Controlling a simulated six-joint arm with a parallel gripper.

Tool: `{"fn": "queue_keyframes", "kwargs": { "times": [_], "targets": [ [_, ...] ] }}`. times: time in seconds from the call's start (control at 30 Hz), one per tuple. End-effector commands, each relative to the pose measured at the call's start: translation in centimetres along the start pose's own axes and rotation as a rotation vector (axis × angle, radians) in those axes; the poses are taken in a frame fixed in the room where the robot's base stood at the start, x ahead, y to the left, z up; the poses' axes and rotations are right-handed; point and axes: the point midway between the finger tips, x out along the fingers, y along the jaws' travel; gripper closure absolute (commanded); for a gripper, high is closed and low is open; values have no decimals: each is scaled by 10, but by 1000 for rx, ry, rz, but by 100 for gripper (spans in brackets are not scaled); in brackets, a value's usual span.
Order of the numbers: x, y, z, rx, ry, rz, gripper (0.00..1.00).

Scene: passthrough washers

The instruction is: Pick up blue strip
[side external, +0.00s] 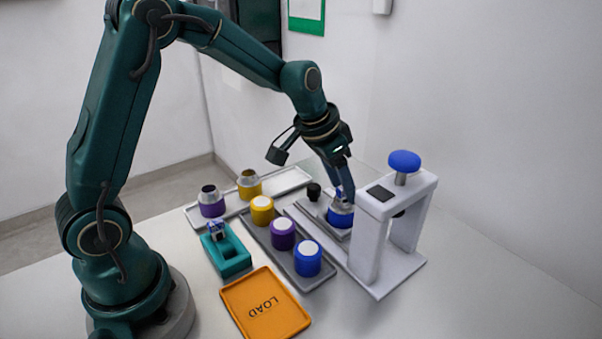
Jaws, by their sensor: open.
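My gripper (341,193) points down at a blue and silver round part (341,215) on a grey plate at the foot of the white press. Its fingers are open and close to the top of that part; I cannot tell whether they touch it. A teal holder (232,261) stands on the table to the left, well away from my gripper. Small blue and white pieces (217,229) sit at its back end. They are too small to tell whether one is the blue strip.
The white press (367,240) with a blue knob (404,161) stands just right of my gripper. A grey tray (276,256) holds yellow, purple and blue cylinders with white tops. A light tray (284,181) behind holds silver-topped parts. An orange LOAD tray (285,322) lies empty in front.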

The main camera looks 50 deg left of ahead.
Motion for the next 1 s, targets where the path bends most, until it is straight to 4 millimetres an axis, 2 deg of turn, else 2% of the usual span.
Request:
{"fn": "queue_keyframes", "kwargs": {
  "times": [0.3, 0.43, 0.47, 0.83, 1.0],
  "targets": [
    [4, 0, 0, 0, 0, 0, 45],
    [3, 0, 0, 0, 0, 0, 95],
    [3, 0, 0, 0, 0, 0, 100],
    [2, 0, -1, 0, 1, 0, 100],
    [-8, 0, -6, 0, 5, 0, 100]
  ]
}}
